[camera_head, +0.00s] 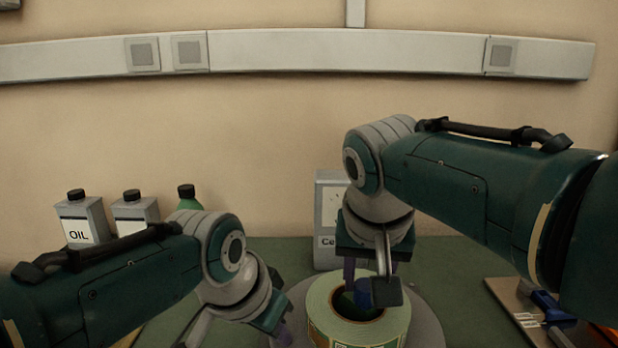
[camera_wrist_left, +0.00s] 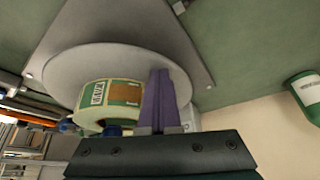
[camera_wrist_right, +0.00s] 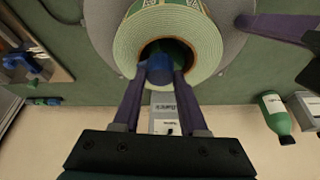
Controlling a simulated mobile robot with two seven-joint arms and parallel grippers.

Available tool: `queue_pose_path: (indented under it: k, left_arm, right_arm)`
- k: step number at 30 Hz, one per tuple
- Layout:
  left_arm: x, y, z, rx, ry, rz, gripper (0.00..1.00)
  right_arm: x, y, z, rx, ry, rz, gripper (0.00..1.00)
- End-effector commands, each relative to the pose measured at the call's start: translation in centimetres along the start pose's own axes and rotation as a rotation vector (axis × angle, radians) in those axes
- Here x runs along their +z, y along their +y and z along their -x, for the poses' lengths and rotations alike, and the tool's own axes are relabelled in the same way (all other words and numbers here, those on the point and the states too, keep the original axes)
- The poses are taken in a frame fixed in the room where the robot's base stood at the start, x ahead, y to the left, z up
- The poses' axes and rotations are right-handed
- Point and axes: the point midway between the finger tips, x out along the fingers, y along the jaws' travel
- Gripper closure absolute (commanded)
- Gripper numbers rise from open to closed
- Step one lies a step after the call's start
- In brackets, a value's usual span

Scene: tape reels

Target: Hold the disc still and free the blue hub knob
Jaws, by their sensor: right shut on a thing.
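The pale disc (camera_wrist_right: 105,35) lies flat on the table and carries a cream and green tape reel (camera_wrist_right: 125,45). Both also show in the left wrist view, the disc (camera_wrist_left: 70,70) and the reel (camera_wrist_left: 125,92). The blue hub knob (camera_wrist_right: 160,70) is in the dark centre hole of the reel. My right gripper (camera_head: 367,290) reaches down from above and is shut on the knob, one purple finger on each side. My left gripper (camera_wrist_left: 160,75) has its purple fingers close together at the disc's edge, beside the reel. The exact contact with the disc is unclear.
Two oil cans (camera_head: 84,220) and a green bottle (camera_head: 189,198) stand at the back left. A pale box (camera_head: 326,200) stands behind the disc. A wooden board (camera_head: 515,305) with a blue tool is at the right. Green tabletop is clear between these.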

Motion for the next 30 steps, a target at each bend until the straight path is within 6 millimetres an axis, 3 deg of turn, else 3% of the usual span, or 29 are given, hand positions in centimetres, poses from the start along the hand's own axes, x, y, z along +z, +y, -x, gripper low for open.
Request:
queue_pose_path:
  k: [1,13,26,30]
  left_arm:
    - [0.86,-0.02,-0.36,0.001,-0.020,0.002,1.00]
    - [0.85,-0.02,-0.36,0.001,-0.019,0.002,1.00]
    - [0.81,0.03,-0.36,0.002,-0.018,0.003,1.00]
    - [0.80,0.05,-0.36,0.002,-0.018,0.004,1.00]
  right_arm:
    - [0.12,0.29,-0.21,-0.016,-0.001,0.043,1.00]
    - [0.06,0.17,-0.12,-0.242,-0.002,0.571,1.00]
    - [0.16,-0.04,-0.10,-0.280,-0.002,0.659,1.00]
    - [0.11,-0.05,-0.06,-0.332,-0.003,0.776,1.00]
